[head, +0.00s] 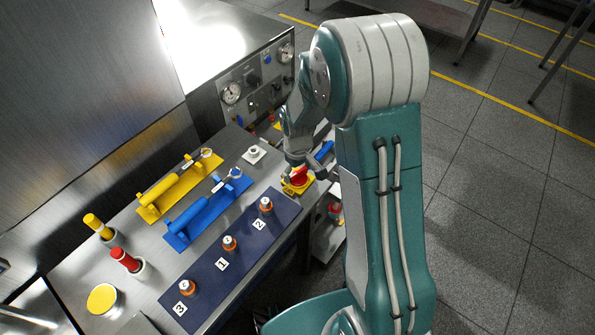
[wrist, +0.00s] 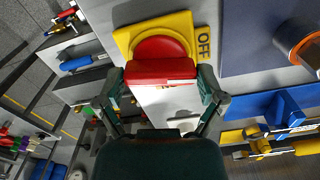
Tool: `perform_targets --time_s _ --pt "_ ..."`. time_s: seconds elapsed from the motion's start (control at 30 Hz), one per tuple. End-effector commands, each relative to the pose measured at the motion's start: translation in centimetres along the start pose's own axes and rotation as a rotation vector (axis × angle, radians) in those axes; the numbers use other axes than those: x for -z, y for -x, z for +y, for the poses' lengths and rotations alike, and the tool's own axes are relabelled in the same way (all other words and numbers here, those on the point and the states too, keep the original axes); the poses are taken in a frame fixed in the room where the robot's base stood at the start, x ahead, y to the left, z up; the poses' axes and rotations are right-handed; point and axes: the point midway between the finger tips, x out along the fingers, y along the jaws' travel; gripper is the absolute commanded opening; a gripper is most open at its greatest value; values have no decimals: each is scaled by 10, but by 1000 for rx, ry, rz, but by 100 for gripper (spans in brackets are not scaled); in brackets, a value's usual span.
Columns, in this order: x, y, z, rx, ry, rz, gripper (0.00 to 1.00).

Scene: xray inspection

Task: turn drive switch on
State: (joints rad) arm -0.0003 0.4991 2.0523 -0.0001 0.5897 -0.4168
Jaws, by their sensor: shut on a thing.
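The drive switch is a red rotary knob (wrist: 161,71) on a yellow square plate (wrist: 126,42), with the word OFF printed on the plate's right side in the wrist view. In the head view the red knob (head: 299,176) and its yellow plate (head: 290,189) sit at the table's right end, partly covered by my gripper (head: 297,164). In the wrist view my gripper (wrist: 162,82) has one finger on each side of the knob's bar handle and is shut on it. The ON mark is not visible.
A blue panel (head: 205,272) with several orange-ringed buttons lies along the table's front edge. A blue handle (head: 200,212) and a yellow handle (head: 168,186) lie behind it. A gauge panel (head: 255,85) stands at the back. Open floor lies to the right.

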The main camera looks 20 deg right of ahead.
Motion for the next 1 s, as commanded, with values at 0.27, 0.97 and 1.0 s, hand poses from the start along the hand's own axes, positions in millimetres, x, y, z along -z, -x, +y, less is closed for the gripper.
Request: perform_targets --time_s 0.27,0.97,1.0 --pt "0 0 0 0 -258 -1 41" --pt "0 0 -1 0 -921 -1 41" --pt "0 0 -1 0 -957 -1 41"
